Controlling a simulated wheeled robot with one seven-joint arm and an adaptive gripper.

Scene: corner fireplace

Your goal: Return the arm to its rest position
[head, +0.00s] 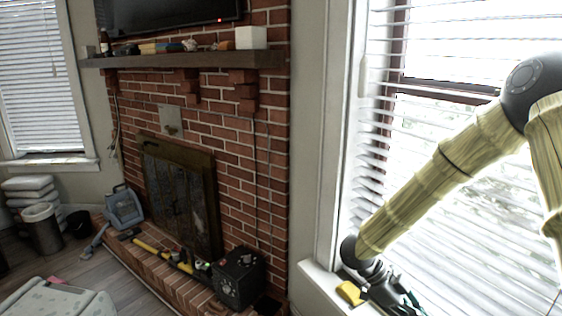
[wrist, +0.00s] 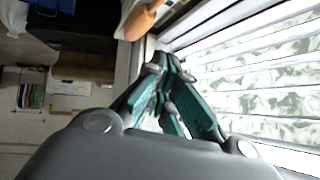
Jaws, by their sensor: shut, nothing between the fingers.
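My arm (head: 440,172), in a pale yellow sleeve with dark grey joints, reaches down across the window at the right of the head view. My gripper (head: 408,303) is at its lower end, close to the window sill and in front of the blinds. In the wrist view my gripper (wrist: 167,66) shows dark green fingers that meet at the tips. It is shut and holds nothing.
A yellow object (head: 350,292) is beside the gripper at the sill (head: 324,287). The blinds (head: 455,215) are close behind the arm. A brick fireplace (head: 230,150) with a mantel (head: 190,60) stands left; a black box (head: 239,277) sits on its hearth.

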